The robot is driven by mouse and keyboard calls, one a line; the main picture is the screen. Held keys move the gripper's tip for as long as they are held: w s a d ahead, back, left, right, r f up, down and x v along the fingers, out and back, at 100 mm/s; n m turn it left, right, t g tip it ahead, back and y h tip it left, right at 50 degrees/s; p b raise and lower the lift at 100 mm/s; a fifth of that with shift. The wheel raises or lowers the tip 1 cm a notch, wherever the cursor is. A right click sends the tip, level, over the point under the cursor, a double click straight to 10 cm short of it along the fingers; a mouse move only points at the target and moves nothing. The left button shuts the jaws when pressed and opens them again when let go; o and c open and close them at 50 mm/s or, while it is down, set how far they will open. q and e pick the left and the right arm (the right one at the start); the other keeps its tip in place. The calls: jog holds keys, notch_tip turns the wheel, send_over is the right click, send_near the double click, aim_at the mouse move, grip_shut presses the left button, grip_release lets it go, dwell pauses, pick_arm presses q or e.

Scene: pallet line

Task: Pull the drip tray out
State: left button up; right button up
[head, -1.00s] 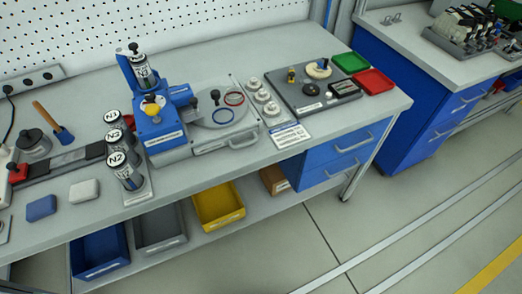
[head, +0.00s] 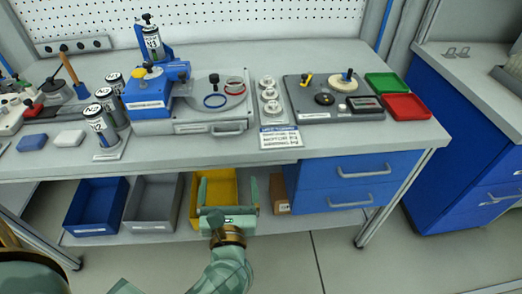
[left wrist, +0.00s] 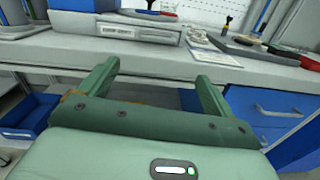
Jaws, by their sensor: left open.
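The drip tray (head: 190,128) is the low grey drawer-like front with a bar handle (head: 228,130), under the round grey plate of the blue bench machine (head: 155,88). It appears pushed in. The tray's front also shows at the top of the left wrist view (left wrist: 130,31). My left gripper (head: 228,186) is open and empty, with its two green fingers pointing toward the bench. It appears below the handle in the head view, in front of the yellow bin. The fingers also show in the left wrist view (left wrist: 155,77). My right gripper is not in view.
The bench's front edge (head: 210,155) lies between gripper and tray in the picture. Below are a yellow bin (head: 216,182), a grey bin (head: 152,200), a blue bin (head: 95,205) and blue drawers (head: 340,180). A label card (head: 280,137) lies right of the tray.

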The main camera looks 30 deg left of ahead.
pick_arm(q)
jog(key=n, duration=0.1)
jog(key=b, duration=0.2)
send_near(228, 135)
jog(key=x, duration=0.9)
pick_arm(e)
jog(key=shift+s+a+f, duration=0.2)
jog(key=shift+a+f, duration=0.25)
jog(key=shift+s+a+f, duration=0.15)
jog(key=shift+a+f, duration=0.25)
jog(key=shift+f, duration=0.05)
pick_arm(q)
jog(key=shift+c, duration=0.3)
